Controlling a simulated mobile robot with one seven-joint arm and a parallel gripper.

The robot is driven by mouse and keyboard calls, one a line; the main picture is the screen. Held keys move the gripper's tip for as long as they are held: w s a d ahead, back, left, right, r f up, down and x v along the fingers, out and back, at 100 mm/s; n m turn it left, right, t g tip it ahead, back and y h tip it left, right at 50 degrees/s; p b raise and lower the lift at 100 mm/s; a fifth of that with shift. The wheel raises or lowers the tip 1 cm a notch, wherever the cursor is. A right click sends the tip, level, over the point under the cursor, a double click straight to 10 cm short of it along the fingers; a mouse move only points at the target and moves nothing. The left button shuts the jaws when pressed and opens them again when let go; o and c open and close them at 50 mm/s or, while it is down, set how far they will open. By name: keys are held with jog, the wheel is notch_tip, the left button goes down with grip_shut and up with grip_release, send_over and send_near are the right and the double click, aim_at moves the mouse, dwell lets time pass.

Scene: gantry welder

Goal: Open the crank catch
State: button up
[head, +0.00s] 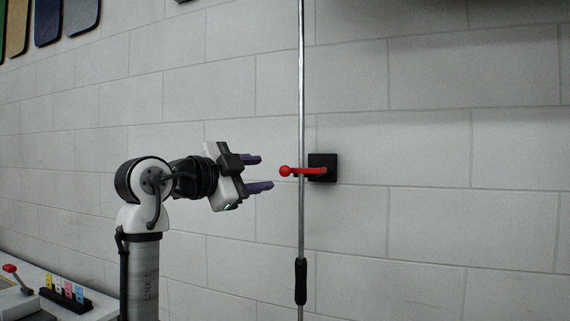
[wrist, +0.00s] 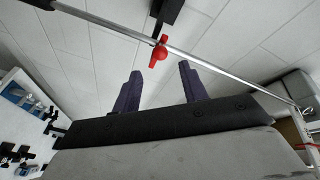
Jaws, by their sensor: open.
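The crank catch is a red lever with a round knob (head: 286,171) on a black square plate (head: 330,168) fixed to the wall. In the head view the lever points left, roughly level, and crosses a thin vertical metal rod (head: 301,90). My gripper (head: 266,173) is open and empty, just left of the knob, with its purple fingers pointing at it. In the wrist view the red lever (wrist: 158,52) lies ahead of and between the open fingers (wrist: 160,80), apart from both. The rod (wrist: 215,62) runs across beside the lever there.
The rod has a black grip (head: 301,281) low down. A bench (head: 35,295) with a red-knobbed lever and a rack of coloured pieces (head: 66,292) stands at the lower left. The wall right of the plate is clear.

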aim_at(281, 171)
jog(key=p+x, duration=0.3)
jog(key=x, duration=0.5)
jog(key=shift+w+d, duration=0.25)
grip_shut()
